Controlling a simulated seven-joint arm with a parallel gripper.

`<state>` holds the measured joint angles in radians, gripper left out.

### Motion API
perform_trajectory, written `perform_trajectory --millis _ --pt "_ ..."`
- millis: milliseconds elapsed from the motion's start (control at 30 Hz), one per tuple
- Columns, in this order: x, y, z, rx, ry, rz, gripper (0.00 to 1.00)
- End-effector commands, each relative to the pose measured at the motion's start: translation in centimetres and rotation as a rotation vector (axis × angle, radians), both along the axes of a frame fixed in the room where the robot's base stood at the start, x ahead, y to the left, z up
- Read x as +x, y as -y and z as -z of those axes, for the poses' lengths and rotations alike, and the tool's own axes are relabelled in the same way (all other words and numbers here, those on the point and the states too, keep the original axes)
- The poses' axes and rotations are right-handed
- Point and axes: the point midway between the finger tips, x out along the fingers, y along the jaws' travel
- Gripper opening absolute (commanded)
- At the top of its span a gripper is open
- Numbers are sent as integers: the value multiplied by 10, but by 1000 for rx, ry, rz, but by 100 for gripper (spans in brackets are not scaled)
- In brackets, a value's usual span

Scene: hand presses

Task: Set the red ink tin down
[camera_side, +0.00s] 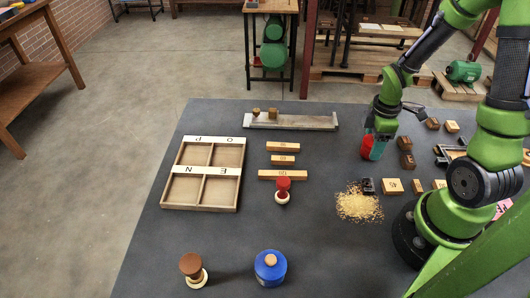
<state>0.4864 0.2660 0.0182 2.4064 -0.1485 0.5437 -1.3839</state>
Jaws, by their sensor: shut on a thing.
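The red ink tin (366,146) is at the right of the side view, by the lower end of my arm. My gripper (376,148) is shut on it, with a teal part covering the tin's right side. The tin appears tilted. I cannot tell from this view whether its underside touches the dark table or hangs just above it.
A wooden tray (204,174) with four compartments is at left. Marked wooden blocks (283,160) and a red-handled stamp (283,189) stand centrally. Sawdust-like grains (358,206) and small blocks (407,160) lie near my arm. A blue tin (270,267) stands in front.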

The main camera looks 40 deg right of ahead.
Motion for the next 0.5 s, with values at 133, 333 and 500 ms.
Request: perform_trajectory --millis 133,333,500 --pt "0 0 0 -1 1 0 17" --pt "0 0 2 -1 1 0 72" --pt "0 0 2 -1 1 0 84"
